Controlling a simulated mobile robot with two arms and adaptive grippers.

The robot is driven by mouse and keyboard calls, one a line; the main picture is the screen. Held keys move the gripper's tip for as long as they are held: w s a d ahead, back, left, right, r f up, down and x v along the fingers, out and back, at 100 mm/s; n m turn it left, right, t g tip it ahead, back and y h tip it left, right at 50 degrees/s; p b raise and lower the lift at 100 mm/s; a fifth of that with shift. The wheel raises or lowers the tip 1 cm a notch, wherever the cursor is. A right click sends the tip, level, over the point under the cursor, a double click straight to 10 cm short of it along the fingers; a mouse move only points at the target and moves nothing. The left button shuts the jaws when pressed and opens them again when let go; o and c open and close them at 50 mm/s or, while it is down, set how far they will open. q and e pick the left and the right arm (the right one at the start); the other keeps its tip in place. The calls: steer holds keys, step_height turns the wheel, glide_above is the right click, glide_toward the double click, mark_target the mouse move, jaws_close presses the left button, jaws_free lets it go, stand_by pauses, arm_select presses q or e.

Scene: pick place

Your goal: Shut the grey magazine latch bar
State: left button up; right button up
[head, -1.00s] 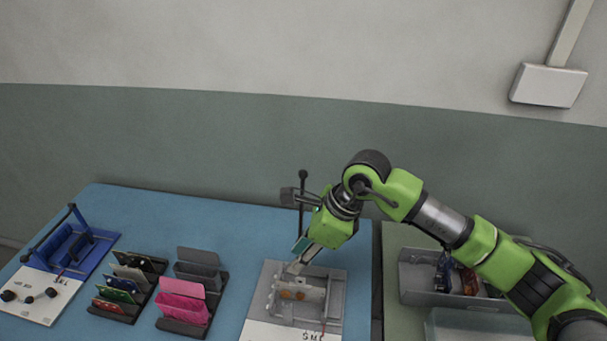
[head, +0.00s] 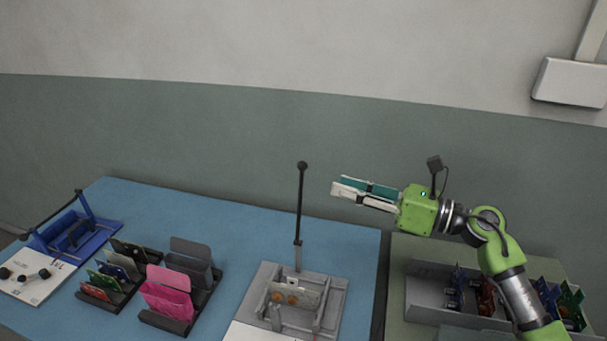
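The grey magazine (head: 335,297) stands near the front edge of the blue mat, with a light plate with orange spots (head: 294,296) in it. Its latch bar (head: 299,215), a dark rod with a round knob on top, stands upright from the back of the magazine. My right gripper (head: 337,186) is in the air to the right of the bar, with its fingers pointing left towards it. A gap shows between its teal-faced finger and its pale finger; it looks open and empty, and it is apart from the bar. My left gripper is not in view.
A blue magazine (head: 88,236) with its own dark bar stands at far left. Two dark racks hold coloured cards (head: 103,280) and pink and grey plates (head: 168,298). A grey bin (head: 425,297) with parts sits at right. The blue mat (head: 240,235) behind the magazine is clear.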

mark_target(301, 172)
steer(key=p+x, duration=0.2)
steer(key=x, duration=0.8)
steer(key=shift+w+a, duration=0.15)
steer(key=shift+a, duration=0.25)
jaws_close()
steer(key=shift+r, duration=0.1)
